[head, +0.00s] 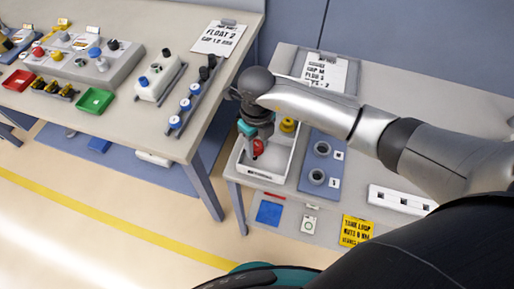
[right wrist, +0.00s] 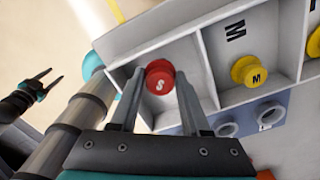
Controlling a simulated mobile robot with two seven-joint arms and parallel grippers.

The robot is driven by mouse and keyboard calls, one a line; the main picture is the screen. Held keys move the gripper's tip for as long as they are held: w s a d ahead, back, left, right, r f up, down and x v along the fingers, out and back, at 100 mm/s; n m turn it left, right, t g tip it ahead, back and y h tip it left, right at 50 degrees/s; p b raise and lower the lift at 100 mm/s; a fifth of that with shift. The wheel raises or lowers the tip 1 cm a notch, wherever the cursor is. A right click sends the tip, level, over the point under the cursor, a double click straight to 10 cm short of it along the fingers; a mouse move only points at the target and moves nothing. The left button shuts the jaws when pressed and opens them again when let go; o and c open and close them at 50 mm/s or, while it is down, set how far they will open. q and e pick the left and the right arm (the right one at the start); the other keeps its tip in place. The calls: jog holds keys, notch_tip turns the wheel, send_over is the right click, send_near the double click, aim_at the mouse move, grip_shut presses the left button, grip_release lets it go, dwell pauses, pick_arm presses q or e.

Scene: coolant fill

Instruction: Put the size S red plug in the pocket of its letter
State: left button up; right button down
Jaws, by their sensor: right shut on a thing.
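The red plug (head: 258,147) is marked S in the right wrist view (right wrist: 160,80). My right gripper (right wrist: 159,74) is shut on it, pointing down over the white tray (head: 244,170) in the head view. The plug is at the end pocket (right wrist: 187,58), beside the pocket marked M; whether it touches the floor I cannot tell. No letter shows in the end pocket; the gripper and plug cover part of it. A yellow plug marked M (right wrist: 249,71) sits in the M pocket. My left gripper (right wrist: 46,84) is open and empty at the left of the right wrist view.
A blue-grey plate with two round sockets (head: 317,176) lies right of the tray. Another yellow plug (right wrist: 315,42) shows at the right wrist view's edge. A white strip with square holes (head: 400,201) lies farther right. Another bench (head: 150,30) with parts stands left, across a gap.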

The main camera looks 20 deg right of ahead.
aim_at(257, 145)
jog(key=shift+f, duration=1.05)
jog(key=shift+f, duration=0.1)
jog(key=shift+c, duration=1.9)
grip_release()
notch_tip(257, 145, up, 12)
jog(key=shift+r+p, duration=0.15)
jog(key=shift+p, duration=0.2)
